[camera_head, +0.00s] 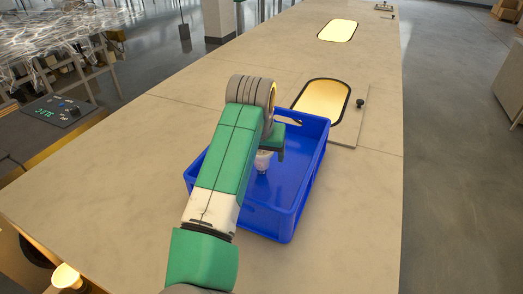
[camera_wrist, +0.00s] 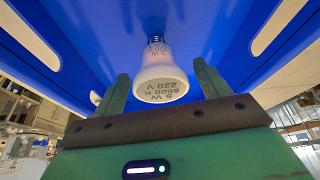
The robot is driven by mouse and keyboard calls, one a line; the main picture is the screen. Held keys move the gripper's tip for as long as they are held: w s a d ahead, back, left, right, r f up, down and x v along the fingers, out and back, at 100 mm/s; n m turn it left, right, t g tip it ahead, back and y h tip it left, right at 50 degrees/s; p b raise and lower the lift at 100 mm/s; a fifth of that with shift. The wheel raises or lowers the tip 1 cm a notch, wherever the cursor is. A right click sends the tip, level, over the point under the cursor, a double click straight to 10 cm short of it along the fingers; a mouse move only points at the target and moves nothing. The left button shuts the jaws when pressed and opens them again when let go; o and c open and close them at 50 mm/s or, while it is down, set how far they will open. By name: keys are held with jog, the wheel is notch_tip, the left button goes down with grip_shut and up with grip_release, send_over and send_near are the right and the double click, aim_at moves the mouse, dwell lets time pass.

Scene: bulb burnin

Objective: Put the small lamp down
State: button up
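The small lamp (camera_wrist: 160,75) is white, with "6500 K" and "220 V" printed on its rounded end. It is inside the blue crate (camera_head: 313,165), with its metal base pointing down toward the crate floor. In the head view the lamp (camera_head: 263,160) shows just below my gripper (camera_head: 272,146), partly hidden. In the wrist view the two green fingers of my gripper (camera_wrist: 162,88) stand on either side of the lamp, with a visible gap on each side. My gripper is open around it. I cannot tell for certain whether the base touches the floor.
The crate's walls rise close around my gripper. Behind it, a lit panel (camera_head: 327,96) with a black knob (camera_head: 360,102) is set in the long beige table (camera_head: 120,180). A glowing lamp (camera_head: 66,275) is at the lower left. The table left of the crate is clear.

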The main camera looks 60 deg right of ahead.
jog(key=v, duration=1.2)
jog(key=shift+r, duration=0.15)
jog(key=w+a+r+n+t+h, duration=0.2)
jog(key=w+a+r+t+h, duration=0.15)
jog(key=r+h, duration=0.3)
jog(key=w+a+r+n+t+h, duration=0.1)
jog(key=w+a+r+n+t, duration=0.15)
jog(key=a+r+t, duration=0.4)
jog(key=w+a+r+n+t+h, duration=0.1)
jog(key=w+a+r+n+t, duration=0.2)
jog(key=a, duration=0.7)
jog(key=s+a+r+n+t+y, duration=0.1)
jog(key=s+a+n+t+y, duration=0.1)
jog(key=a, duration=0.6)
jog(key=s+a+r+n+t+y, duration=0.1)
jog(key=s+a+n+t+y, duration=0.2)
jog(key=a, duration=0.6)
jog(key=s+a+r+n+t+y, duration=0.1)
jog(key=s+a+n+t+y, duration=0.2)
jog(key=a+t+y, duration=0.2)
jog(key=a+y, duration=0.3)
jog(key=shift+s+a+t, duration=0.25)
jog(key=shift+s+t, duration=0.05)
jog(key=shift+t, duration=0.1)
